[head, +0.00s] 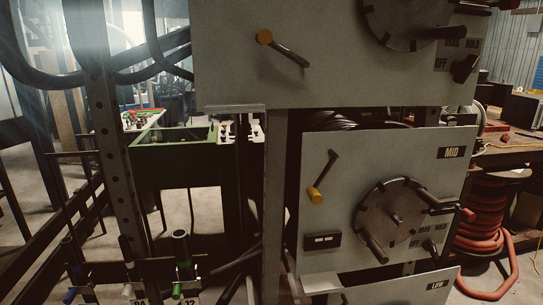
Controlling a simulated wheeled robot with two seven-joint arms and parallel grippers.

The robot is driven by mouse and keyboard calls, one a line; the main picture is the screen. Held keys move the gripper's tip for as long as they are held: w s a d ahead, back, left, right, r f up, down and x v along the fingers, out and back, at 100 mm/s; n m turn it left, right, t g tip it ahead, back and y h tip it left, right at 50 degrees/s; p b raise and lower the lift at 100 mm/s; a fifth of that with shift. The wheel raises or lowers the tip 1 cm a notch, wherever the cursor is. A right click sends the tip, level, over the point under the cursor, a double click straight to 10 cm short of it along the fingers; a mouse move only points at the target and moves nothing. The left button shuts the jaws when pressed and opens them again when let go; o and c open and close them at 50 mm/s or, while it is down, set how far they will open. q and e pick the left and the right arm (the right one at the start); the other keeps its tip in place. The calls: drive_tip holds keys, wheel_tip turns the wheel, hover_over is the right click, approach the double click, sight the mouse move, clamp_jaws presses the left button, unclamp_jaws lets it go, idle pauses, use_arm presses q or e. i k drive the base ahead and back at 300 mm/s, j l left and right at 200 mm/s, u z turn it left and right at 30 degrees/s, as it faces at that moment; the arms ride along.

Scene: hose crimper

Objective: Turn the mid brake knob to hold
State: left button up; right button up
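The mid panel (325,240) is a pale grey plate with a black MID label (452,153) at its upper right. The mid brake knob (431,249) is a small dark knob near the panel's lower right. Small OFF, DRAG and HOLD markings sit around its upper left and top; which one it points at is too small to tell. A round dark reel plate (396,219) with protruding handles sits left of and above the knob. Neither of my grippers is in the head view.
The upper panel (235,70) has its own brake knob (465,68), reel plate (405,15) and yellow-ended lever (284,49). A yellow-ended lever (322,180) juts from the mid panel. A low panel (400,291) shows below. Red hose (485,225) is coiled at right.

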sight(429, 245)
drive_tip(key=z, duration=1.4)
